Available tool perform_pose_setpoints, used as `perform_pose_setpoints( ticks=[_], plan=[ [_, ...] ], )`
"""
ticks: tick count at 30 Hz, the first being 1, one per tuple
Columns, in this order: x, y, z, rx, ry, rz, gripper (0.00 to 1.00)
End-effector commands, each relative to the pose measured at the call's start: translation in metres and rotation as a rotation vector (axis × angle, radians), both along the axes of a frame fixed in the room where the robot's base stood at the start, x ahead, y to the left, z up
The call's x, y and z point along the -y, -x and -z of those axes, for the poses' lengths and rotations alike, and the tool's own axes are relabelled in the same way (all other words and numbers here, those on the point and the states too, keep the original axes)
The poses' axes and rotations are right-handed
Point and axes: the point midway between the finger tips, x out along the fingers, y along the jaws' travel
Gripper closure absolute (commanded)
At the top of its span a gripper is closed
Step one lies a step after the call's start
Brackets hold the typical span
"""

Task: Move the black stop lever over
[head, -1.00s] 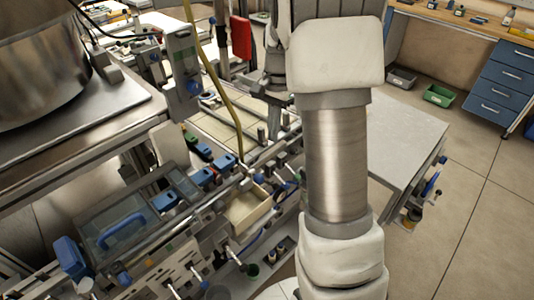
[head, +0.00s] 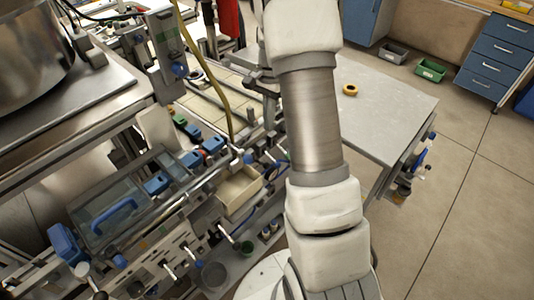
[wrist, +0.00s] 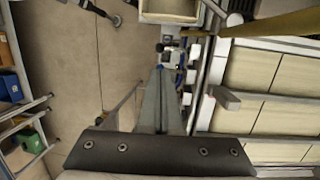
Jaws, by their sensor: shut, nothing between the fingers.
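My gripper (wrist: 163,75) is shut and empty. In the wrist view its grey fingers lie together, pointing up the picture, over the floor gap beside the machine's edge. A grey lever-like tab (wrist: 225,98) sticks out from the machine's edge to the right of the fingers, apart from them. In the head view a row of levers with pale handles (head: 169,270) runs along the machine's front panel. A dark round knob (head: 100,294) shows at the bottom left edge. I cannot tell for certain which part is the black stop lever. My arm hides part of the machine.
An open beige tray (head: 238,192) and a hanging yellow hose (head: 205,70) are on the machine. A steel pot (head: 38,50) stands at left.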

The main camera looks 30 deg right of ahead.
Motion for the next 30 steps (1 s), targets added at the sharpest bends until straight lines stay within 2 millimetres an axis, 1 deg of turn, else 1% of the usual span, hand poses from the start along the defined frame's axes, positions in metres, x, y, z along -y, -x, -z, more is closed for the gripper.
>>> perform_pose_setpoints(
  ticks=[3, 9, 15, 21, 30],
  plan=[
    [-0.004, 0.007, 0.025, -0.006, -0.002, 0.0, 1.0],
    [-0.009, 0.014, 0.067, -0.005, -0.002, 0.001, 1.0],
    [-0.014, 0.02, 0.097, -0.003, -0.001, 0.0, 1.0],
    [-0.016, 0.022, 0.11, -0.001, -0.001, 0.0, 1.0],
    [-0.016, 0.022, 0.112, 0.0, 0.0, -0.001, 1.0]
  ],
)
